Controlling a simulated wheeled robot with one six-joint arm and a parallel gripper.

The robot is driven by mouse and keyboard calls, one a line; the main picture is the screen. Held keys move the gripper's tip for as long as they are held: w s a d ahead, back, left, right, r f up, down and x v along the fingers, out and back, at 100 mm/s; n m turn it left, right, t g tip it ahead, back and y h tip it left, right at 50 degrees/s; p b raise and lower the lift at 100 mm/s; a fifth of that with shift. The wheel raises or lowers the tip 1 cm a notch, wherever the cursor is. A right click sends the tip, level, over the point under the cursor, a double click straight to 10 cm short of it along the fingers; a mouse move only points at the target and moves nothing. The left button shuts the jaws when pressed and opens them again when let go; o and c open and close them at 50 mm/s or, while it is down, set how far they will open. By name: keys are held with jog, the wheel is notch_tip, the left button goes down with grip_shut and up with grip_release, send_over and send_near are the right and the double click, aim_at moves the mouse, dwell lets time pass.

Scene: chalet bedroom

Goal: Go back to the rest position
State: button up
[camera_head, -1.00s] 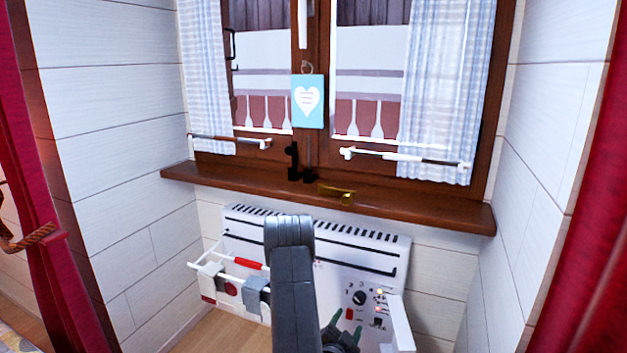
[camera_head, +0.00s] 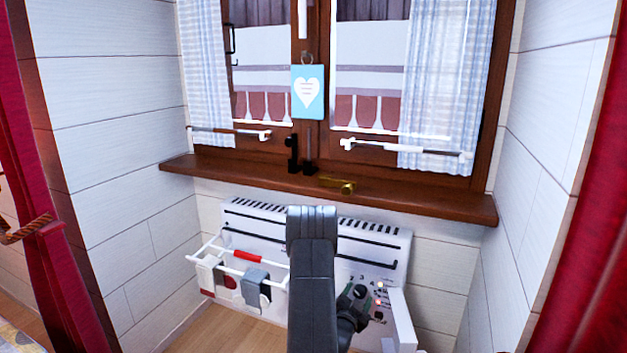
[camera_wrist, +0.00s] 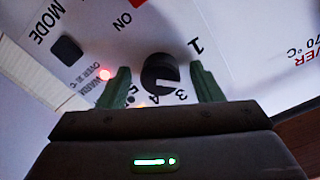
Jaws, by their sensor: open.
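My gripper shows in the wrist view (camera_wrist: 160,88) with its two green fingers apart and nothing held between them. Beyond the fingertips is the black dial (camera_wrist: 162,74) on the white heater panel, with numbers around it; whether the fingers touch it I cannot tell. In the head view my dark arm reaches down in front of the white heater (camera_head: 270,225) under the window. The gripper end is low at the right of the arm, near the heater's control panel, and its fingers are mostly hidden there. The dial (camera_head: 361,291) shows just above it.
A white rack (camera_head: 213,243) with hanging cloths is on the heater's left. Red curtains (camera_head: 590,220) stand at the right.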

jog(key=n, duration=0.3)
jog(key=shift+n, duration=0.4)
jog(key=n, duration=0.3)
jog(key=shift+n, duration=0.4)
jog(key=p+v, duration=0.3)
jog(key=v, duration=1)
jog(key=shift+s, duration=0.35)
jog(key=shift+a, duration=0.15)
